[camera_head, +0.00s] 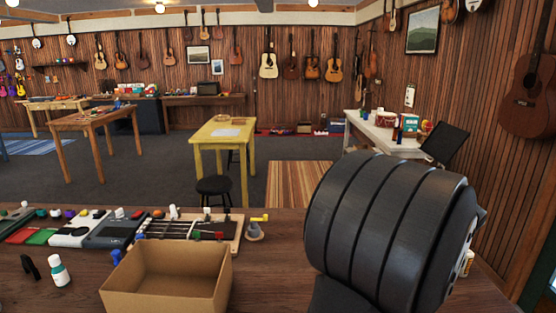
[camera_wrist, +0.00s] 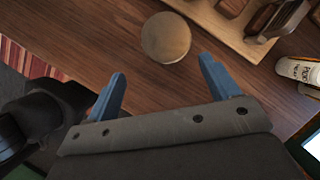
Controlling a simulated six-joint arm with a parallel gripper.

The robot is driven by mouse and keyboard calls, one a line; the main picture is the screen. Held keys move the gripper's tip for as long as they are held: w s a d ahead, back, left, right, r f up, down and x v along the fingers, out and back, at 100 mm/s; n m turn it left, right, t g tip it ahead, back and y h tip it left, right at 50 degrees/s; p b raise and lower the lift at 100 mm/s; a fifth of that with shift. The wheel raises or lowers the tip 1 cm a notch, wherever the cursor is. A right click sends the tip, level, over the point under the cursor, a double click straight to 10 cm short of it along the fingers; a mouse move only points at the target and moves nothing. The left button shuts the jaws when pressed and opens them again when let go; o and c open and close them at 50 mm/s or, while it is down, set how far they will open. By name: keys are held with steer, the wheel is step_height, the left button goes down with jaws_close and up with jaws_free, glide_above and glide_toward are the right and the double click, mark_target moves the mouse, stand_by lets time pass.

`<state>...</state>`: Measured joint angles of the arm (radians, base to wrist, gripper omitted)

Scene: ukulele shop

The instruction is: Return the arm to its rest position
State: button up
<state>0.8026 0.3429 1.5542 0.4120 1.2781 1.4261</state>
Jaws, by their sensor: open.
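My gripper (camera_wrist: 162,70) shows in the wrist view with its two blue fingers spread apart and nothing held between them. It hangs over a dark wooden table (camera_wrist: 150,80). A round tan object (camera_wrist: 166,38) lies on the table beyond the fingertips, apart from them. In the head view, a large black ribbed part of my arm fills the right foreground, and the gripper itself does not show there.
An open cardboard box (camera_head: 165,262), a white bottle (camera_head: 60,272), pedals (camera_head: 75,232) and a fretted wooden board (camera_head: 190,228) crowd the table's left and middle. In the wrist view, a wooden rack (camera_wrist: 212,22) and a labelled bottle (camera_wrist: 300,71) stand at the upper right.

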steer(key=s+d+r, duration=0.4)
steer(key=s+r, duration=0.1)
steer(key=s, duration=0.2)
steer(key=w+a+n+g+h, duration=0.1)
steer(key=w+a+n+g, duration=0.1)
steer(key=w+a+n, duration=0.5)
steer(key=w+a+n+g+h, duration=0.1)
steer(key=w+a+n+g, duration=0.2)
steer(key=w+a+n, duration=0.4)
steer(key=w+a+n+g, duration=0.2)
steer(key=w+a+n, duration=0.5)
steer(key=a+n, duration=0.5)
steer(key=shift+w+a+f+g+h, duration=0.2)
steer(key=shift+a+f+g+h, duration=0.2)
steer(key=shift+a, duration=2.25)
steer(key=shift+o, duration=0.5)
steer(key=s+d+r+m+t+h, duration=0.2)
steer(key=s+d+m+t, duration=0.2)
steer(key=s+d, duration=0.5)
steer(key=s+d+r+m+t+h, duration=0.2)
steer(key=s+d+m+t, duration=0.3)
steer(key=d, duration=0.7)
steer(key=shift+n+g, duration=0.5)
steer(key=shift+g, duration=0.1)
steer(key=x, duration=1)
steer(key=s+x, duration=0.1)
steer(key=x, duration=0.5)
steer(key=shift+w+a+f, duration=0.1)
steer(key=shift+a+f, duration=0.2)
steer(key=shift+f, duration=0.05)
